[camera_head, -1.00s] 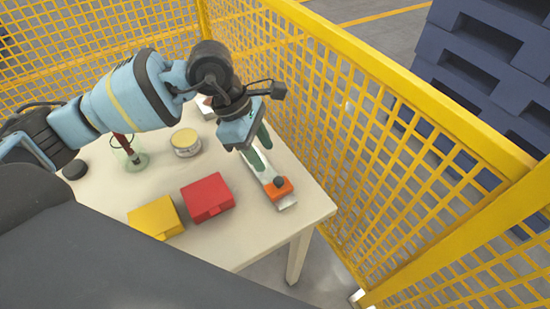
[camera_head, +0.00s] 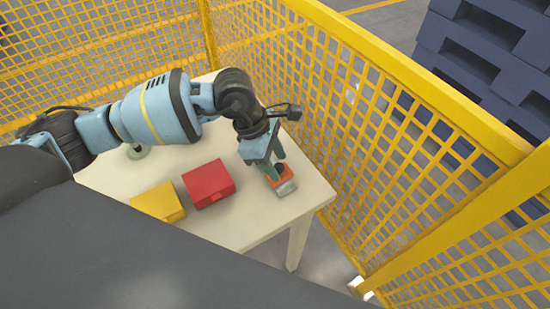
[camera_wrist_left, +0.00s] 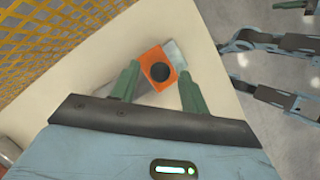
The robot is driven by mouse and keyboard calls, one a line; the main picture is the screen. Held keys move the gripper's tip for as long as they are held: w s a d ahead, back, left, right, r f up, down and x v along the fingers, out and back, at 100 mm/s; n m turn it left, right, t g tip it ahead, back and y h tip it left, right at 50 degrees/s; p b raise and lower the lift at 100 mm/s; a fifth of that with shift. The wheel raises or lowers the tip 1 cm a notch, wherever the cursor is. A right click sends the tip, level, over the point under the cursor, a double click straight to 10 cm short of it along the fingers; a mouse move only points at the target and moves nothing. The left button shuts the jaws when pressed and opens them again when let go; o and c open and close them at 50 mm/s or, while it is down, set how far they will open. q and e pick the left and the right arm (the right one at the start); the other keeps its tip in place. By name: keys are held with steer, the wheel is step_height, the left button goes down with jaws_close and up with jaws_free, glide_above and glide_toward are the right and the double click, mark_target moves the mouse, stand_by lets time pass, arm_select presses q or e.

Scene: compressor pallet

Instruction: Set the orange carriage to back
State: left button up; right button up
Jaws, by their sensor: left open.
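The orange carriage (camera_head: 284,179) with a dark round knob sits on a grey metal rail (camera_head: 287,189) near the table's right corner. The carriage also shows in the left wrist view (camera_wrist_left: 157,66), with the rail (camera_wrist_left: 176,52) running diagonally under it. My left gripper (camera_head: 277,171) is open above the rail. In the left wrist view its green fingers (camera_wrist_left: 157,88) stand apart, one on each side of the carriage's near edge; I cannot tell whether they touch it. In the head view the fingers and wrist hide much of the rail.
A red box (camera_head: 208,184) and a yellow box (camera_head: 158,203) stand on the cream table (camera_head: 240,222) to the left. A yellow mesh fence (camera_head: 345,120) runs close along the table's right side. Blue pallets (camera_head: 480,60) are stacked beyond it.

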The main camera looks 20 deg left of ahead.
arm_select(q)
steer(key=c, duration=0.8)
jaws_close()
arm_select(e)
steer(key=shift+s, duration=0.25)
